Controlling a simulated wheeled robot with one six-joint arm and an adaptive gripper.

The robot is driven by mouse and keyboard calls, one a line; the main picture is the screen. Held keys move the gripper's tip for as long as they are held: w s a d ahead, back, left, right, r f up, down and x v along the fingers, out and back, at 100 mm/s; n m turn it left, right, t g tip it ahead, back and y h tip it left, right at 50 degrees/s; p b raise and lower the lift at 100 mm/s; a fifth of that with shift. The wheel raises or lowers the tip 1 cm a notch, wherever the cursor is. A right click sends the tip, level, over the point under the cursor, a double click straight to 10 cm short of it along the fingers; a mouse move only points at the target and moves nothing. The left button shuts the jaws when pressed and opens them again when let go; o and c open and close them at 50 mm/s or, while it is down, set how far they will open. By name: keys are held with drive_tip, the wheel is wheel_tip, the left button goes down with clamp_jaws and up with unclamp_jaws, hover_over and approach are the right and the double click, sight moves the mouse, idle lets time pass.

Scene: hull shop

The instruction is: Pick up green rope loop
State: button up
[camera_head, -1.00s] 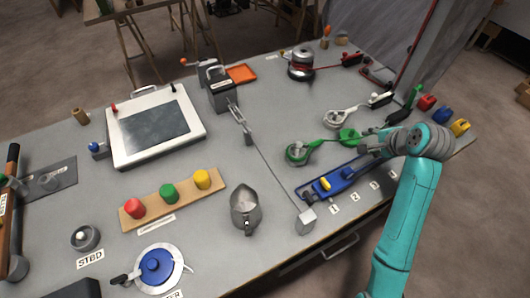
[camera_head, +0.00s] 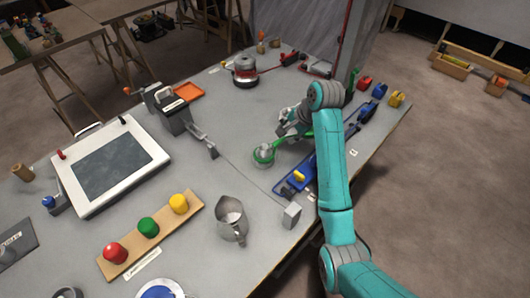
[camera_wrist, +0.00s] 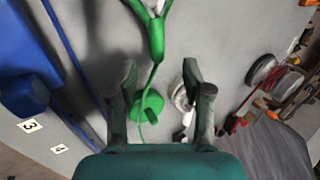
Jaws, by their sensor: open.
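The green rope loop (camera_head: 264,155) lies on the grey bench, with its round end around a grey fitting. In the wrist view its forked green part (camera_wrist: 154,38) runs from the top edge to a thin tail. My gripper (camera_wrist: 160,78) is open, with one finger on each side of the tail and nothing held. The gap between rope and fingers is hard to judge.
A blue tray (camera_head: 296,182) lies in front of my gripper, with blue parts also at left in the wrist view. A pale rope loop (camera_wrist: 181,96) is beside the right finger. Red, blue and yellow blocks (camera_head: 397,99) stand at the bench's right end. A metal jug (camera_head: 231,222) stands nearer.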

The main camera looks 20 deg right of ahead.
sight(282, 139)
drive_tip(key=shift+x, duration=2.2)
drive_tip(key=shift+s+d+f, duration=0.1)
drive_tip(key=shift+s, duration=0.05)
clamp_jaws()
wheel_tip(282, 139, up, 10)
